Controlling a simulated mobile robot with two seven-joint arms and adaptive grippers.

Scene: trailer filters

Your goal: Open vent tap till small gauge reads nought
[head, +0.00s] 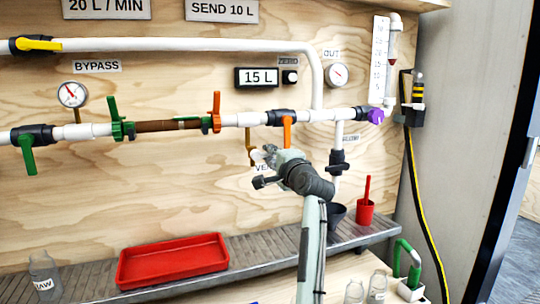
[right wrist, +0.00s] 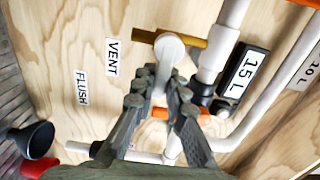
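The vent tap is a brass fitting (right wrist: 200,42) with a pale round-ended handle (right wrist: 170,48); its brass stem (head: 249,142) hangs below the white pipe in the head view. My right gripper (head: 266,155) is at the tap, partly covering the VENT label. In the right wrist view its fingers (right wrist: 165,78) close in on both sides of the handle and appear to touch it. Two small round gauges show: one on a brass stem at left (head: 72,94), one under the OUT label (head: 337,75). Their needles are too small to read surely. My left gripper is out of view.
An orange lever (head: 287,132) hangs close beside my right gripper. A black valve (head: 340,160) and dark funnel (head: 337,214) are to its right. A red tray (head: 172,260) sits on the grey ledge below. Bottles (head: 376,286) stand at front.

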